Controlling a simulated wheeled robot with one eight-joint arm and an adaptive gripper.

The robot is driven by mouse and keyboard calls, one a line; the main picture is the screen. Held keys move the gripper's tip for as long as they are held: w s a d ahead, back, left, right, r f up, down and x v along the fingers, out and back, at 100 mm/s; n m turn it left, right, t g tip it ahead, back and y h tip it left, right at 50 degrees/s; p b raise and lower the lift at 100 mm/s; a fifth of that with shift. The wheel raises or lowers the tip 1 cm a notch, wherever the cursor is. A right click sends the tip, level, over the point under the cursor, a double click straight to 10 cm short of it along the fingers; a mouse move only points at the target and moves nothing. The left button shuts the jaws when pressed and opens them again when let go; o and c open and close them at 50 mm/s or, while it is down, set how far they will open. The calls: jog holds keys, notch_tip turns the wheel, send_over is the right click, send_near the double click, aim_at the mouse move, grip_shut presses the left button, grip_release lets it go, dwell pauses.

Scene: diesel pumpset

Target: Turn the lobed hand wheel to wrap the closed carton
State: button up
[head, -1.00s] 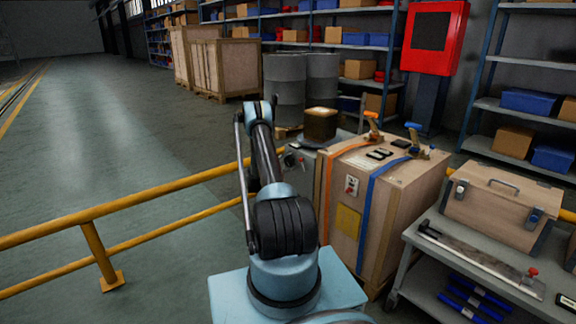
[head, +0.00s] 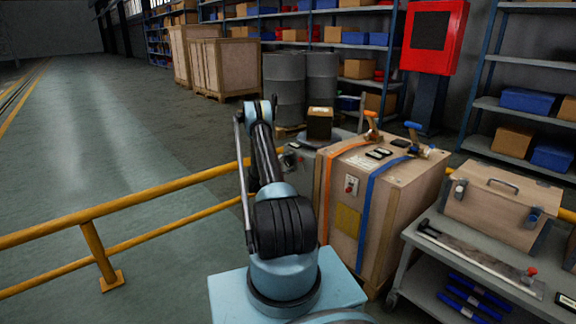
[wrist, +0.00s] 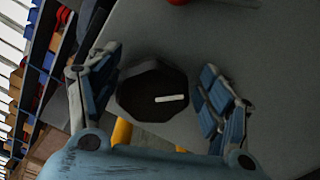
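The lobed hand wheel (wrist: 150,92) is a dark, many-sided knob with a white mark on its face, between my fingers in the wrist view. My gripper (wrist: 160,75) is open around it, one blue-padded finger on each side. A narrow gap shows at the right finger; I cannot tell whether the left finger touches. In the head view my arm hides most of the gripper. The closed carton (head: 320,123), dark brown with a light top, stands upright on the grey wrapping machine (head: 301,165), behind my arm.
A strapped wooden crate (head: 400,195) stands just right of the machine. A bench (head: 415,238) with a wooden toolbox (head: 497,205) is at the right. A yellow rail (head: 150,194) crosses at the left. The floor beyond it is clear.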

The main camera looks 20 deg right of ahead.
jog(key=shift+w+a, duration=0.1)
jog(key=shift+a, duration=0.1)
jog(key=shift+a, duration=0.2)
jog(key=v, duration=1.1)
jog(key=shift+s, duration=0.25)
jog(key=shift+a, duration=0.15)
